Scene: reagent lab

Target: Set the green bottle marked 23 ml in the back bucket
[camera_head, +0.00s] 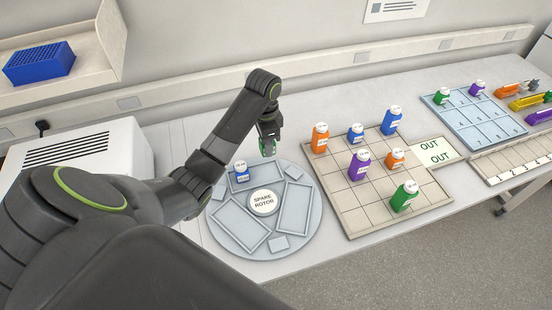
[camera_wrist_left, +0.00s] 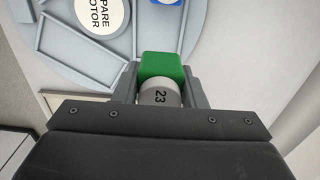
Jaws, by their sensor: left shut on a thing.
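My left gripper (camera_head: 268,150) is shut on the green bottle (camera_wrist_left: 162,66), whose white cap reads 23 in the left wrist view. In the head view, the gripper hangs by the back right rim of the round grey rotor (camera_head: 226,239), marked SPARE ROTOR. Whether the bottle is clear of the surface below is hard to tell. The back bucket (camera_head: 262,172) is a shallow tray at the rotor's back edge. A blue bottle with a white cap (camera_head: 241,173) stands in its left part. My right gripper is not in view.
Right of the rotor, a beige grid rack (camera_head: 356,219) holds several orange, blue, purple and green bottles. A pale blue rack (camera_head: 479,123) stands farther right. A white machine (camera_head: 110,148) is at left. The rotor's front left (camera_head: 240,228) and right (camera_head: 293,209) buckets look empty.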

